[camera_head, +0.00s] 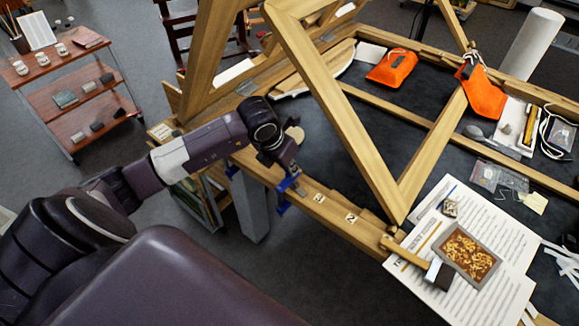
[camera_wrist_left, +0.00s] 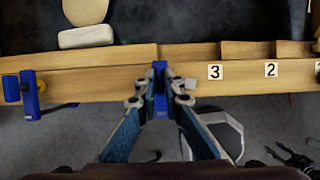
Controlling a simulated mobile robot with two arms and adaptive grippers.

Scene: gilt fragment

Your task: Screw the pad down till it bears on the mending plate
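A blue clamp (camera_head: 284,206) sits on the edge of the wooden beam (camera_head: 335,218). It also shows in the left wrist view (camera_wrist_left: 160,88), seen end-on between my fingertips. My left gripper (camera_head: 290,177) points down at this clamp. In the left wrist view its two fingers (camera_wrist_left: 159,98) stand close on either side of the clamp; whether they touch it I cannot tell. The clamp's pad and the mending plate cannot be made out. A small pale piece (camera_wrist_left: 190,83) lies just right of the clamp. My right gripper is not in view.
A second blue clamp (camera_wrist_left: 28,95) sits on the beam to the left. Number cards (camera_head: 319,197) lie on the beam to the right. A wooden frame (camera_head: 340,110) slants up close by.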

